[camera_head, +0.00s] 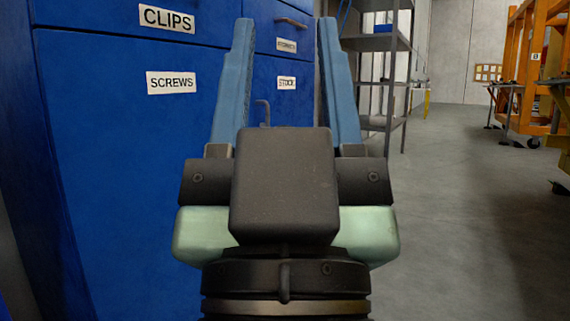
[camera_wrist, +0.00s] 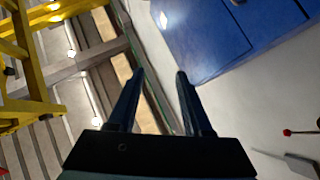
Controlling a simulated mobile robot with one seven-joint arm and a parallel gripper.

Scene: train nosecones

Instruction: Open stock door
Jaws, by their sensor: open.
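The stock door (camera_head: 290,105) is a blue cabinet front with a small white "STOCK" label. It shows between and behind my gripper's fingers in the head view and looks closed. A thin bent handle (camera_head: 263,110) shows just above my gripper's body, apart from the fingers as far as I can tell. My gripper (camera_head: 284,25) has two blue fingers spread wide, pointing up in the picture, with nothing between them. Its body hides the lower part of the door. In the wrist view my gripper (camera_wrist: 160,74) is also open and empty, and blue cabinet fronts (camera_wrist: 215,40) show at upper right.
A blue door labelled "SCREWS" (camera_head: 110,150) and a drawer labelled "CLIPS" (camera_head: 110,18) fill the left. A grey shelf rack (camera_head: 376,43) stands behind at right. An orange cart (camera_head: 530,60) stands farther right. The grey floor (camera_head: 450,180) between is clear.

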